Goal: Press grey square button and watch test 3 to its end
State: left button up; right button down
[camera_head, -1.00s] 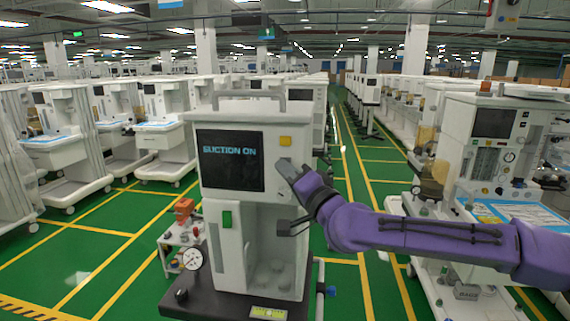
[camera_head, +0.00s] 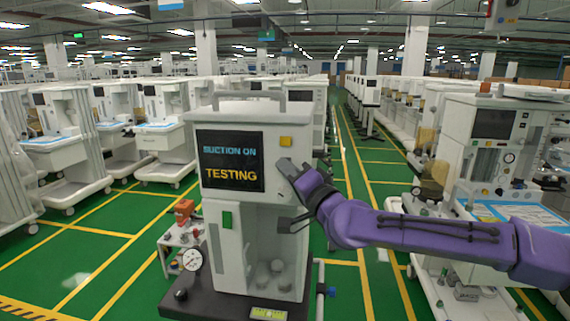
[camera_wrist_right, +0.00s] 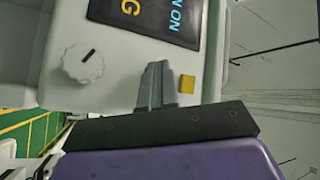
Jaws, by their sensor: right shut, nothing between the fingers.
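The white cart (camera_head: 230,115) stands in front of me. Its black screen (camera_head: 230,160) reads "SUCTION ON" in blue and "TESTING" in yellow below. My right gripper (camera_head: 287,166) is shut and empty, its tips at the front panel right of the screen. In the wrist view the shut fingers (camera_wrist_right: 157,86) reach the panel between a round knob (camera_wrist_right: 83,63) and a yellow square (camera_wrist_right: 187,84). I cannot see a grey square button; the fingertips may cover it. Whether they touch the panel is unclear. My left gripper is out of view.
Another cart (camera_head: 490,150) is at right, near my right arm. Green floor lies between the rows.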

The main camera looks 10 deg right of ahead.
jog(key=shift+s+a, duration=0.3)
jog(key=shift+s, duration=0.5)
jog(key=s, duration=0.1)
jog(key=s+a, duration=0.1)
jog(key=s, duration=0.1)
jog(key=s+a, duration=0.1)
jog(key=shift+s, duration=0.3)
dwell(0.5)
